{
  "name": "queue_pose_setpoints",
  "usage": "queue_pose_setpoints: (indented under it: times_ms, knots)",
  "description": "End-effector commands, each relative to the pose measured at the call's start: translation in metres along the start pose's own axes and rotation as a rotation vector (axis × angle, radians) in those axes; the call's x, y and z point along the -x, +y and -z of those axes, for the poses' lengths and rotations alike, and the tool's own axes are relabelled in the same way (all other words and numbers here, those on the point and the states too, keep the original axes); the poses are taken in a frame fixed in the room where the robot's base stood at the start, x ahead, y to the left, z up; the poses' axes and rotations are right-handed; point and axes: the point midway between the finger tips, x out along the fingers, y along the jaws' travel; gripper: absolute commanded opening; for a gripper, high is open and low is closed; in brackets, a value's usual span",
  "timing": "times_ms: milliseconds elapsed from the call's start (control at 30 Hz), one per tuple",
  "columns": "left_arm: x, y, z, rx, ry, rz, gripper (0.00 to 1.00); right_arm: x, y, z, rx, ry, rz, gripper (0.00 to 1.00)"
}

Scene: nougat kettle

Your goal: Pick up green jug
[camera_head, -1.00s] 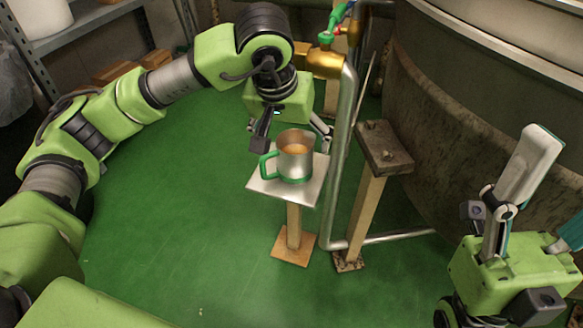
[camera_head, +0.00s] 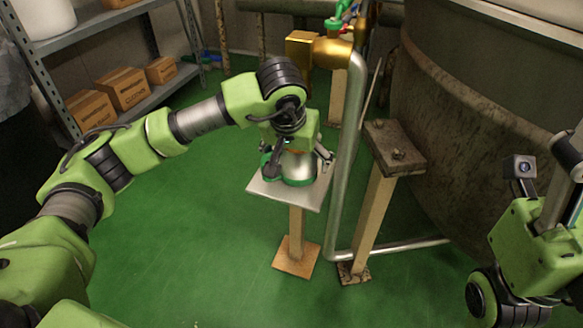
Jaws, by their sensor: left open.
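The green jug (camera_head: 299,168) is a metal jug with a green handle and a green base band. It stands upright on a small square metal plate (camera_head: 314,196) on a wooden post. My left gripper (camera_head: 298,161) is open, lowered over the jug with a finger on either side of it. The gripper hides the jug's top and part of its handle; I cannot tell whether the fingers touch it. My right gripper is at the right edge, mostly cut off by the frame, and its fingertips do not show clearly.
A vertical metal pipe (camera_head: 346,150) with a brass valve (camera_head: 318,48) stands just right of the plate. A wooden post with a dark top (camera_head: 394,148) and a large kettle (camera_head: 450,120) are further right. Shelves with boxes (camera_head: 124,88) stand back left. The green floor at left is clear.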

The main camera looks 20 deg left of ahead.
Motion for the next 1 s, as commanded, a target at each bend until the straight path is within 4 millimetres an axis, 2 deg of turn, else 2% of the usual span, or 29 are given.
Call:
queue_pose_setpoints:
  times_ms: [100,333,567,633,667,1000]
  knots:
    - [-0.0101,0.0000,-0.0001,0.001,0.001,0.000,0.81,-0.0012,-0.0008,0.0017,0.002,0.013,0.005,0.65]
    - [-0.0098,-0.0001,0.0005,0.000,0.001,0.000,0.81,-0.0026,-0.0008,0.0015,0.002,0.012,0.005,0.65]
    - [-0.0099,-0.0002,0.0001,0.000,0.000,0.001,0.21,-0.0025,-0.0009,0.0015,0.002,0.012,0.005,0.65]
    - [-0.0086,0.0000,0.0014,0.000,0.004,-0.001,0.20,-0.0027,-0.0009,0.0015,0.002,0.012,0.005,0.65]
    - [-0.0087,0.0000,0.0013,0.000,0.003,0.000,0.14,-0.0027,-0.0009,0.0016,0.002,0.012,0.005,0.65]
    - [-0.0069,-0.0004,0.0016,0.000,0.001,0.001,0.14,-0.0059,-0.0006,0.0023,0.001,0.015,0.005,0.65]
